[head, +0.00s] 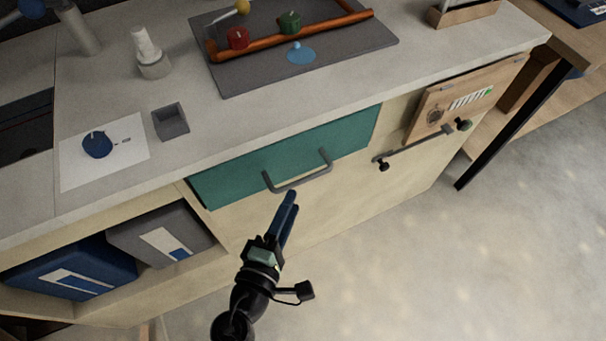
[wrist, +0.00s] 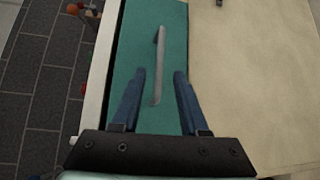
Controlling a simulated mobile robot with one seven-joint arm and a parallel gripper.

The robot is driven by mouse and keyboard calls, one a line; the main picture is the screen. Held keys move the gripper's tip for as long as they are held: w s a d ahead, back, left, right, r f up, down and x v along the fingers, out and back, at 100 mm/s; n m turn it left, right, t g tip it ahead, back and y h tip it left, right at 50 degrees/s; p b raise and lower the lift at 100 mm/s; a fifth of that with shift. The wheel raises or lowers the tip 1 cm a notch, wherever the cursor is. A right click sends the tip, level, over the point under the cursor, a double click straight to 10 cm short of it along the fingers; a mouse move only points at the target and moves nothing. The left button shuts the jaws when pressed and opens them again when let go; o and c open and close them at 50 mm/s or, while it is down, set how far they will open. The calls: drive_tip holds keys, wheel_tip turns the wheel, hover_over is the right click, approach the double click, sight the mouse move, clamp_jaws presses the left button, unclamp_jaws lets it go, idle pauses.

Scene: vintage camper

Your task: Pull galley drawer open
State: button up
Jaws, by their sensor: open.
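The galley drawer (head: 240,170) has a teal front and sits under the grey counter. It appears shut, flush with the cabinet. Its grey bar handle (head: 299,184) stands out from the front. My gripper (head: 291,196) is just below and in front of the handle, with its blue fingers pointing up toward it. In the wrist view the handle (wrist: 160,60) runs between the two open fingers (wrist: 158,75), its near end lying between them. I cannot tell whether either finger touches the handle.
Right of the drawer is a cream cabinet door with a dark bar handle (head: 415,150) and a wooden panel (head: 463,100). Left below are a blue bin (head: 70,268) and a grey bin (head: 150,225). The counter (head: 300,110) holds several small items. The floor (head: 480,270) in front is clear.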

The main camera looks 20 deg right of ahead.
sight(302, 179)
drive_tip(key=x, duration=0.7)
drive_tip(key=shift+w+d, duration=0.2)
clamp_jaws()
idle(1.1)
